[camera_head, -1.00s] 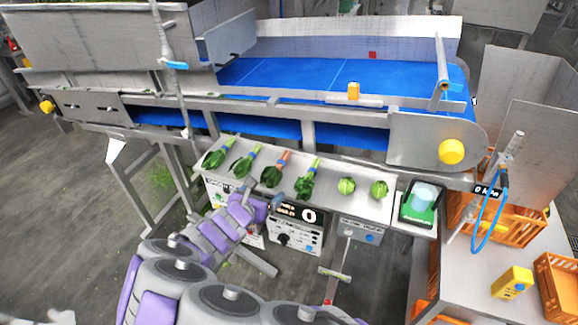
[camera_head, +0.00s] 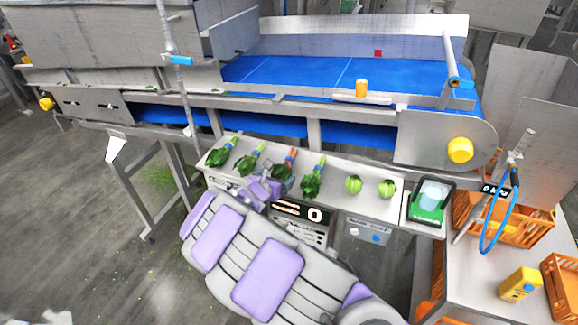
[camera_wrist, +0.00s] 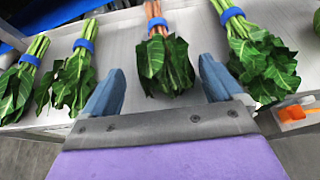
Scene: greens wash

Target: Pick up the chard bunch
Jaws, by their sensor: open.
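The chard bunch (camera_head: 284,171), with orange-red stems, dark green leaves and a blue band, lies on the pale shelf (camera_head: 335,182) in front of the conveyor. In the wrist view the chard bunch (camera_wrist: 168,62) lies ahead, stems pointing away and leaves toward me. My gripper (camera_wrist: 161,72) is open and empty, its blue-grey fingers one on each side of the lower leaves. I cannot tell whether they touch. In the head view my gripper (camera_head: 272,184) is at the near side of this bunch, partly hidden by my arm.
Green-stemmed bunches lie on the left (camera_head: 249,160) and right (camera_head: 313,178) of the chard. Two round green heads (camera_head: 354,184) sit further right, then a scale (camera_head: 428,203). The conveyor (camera_head: 300,76) stands behind.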

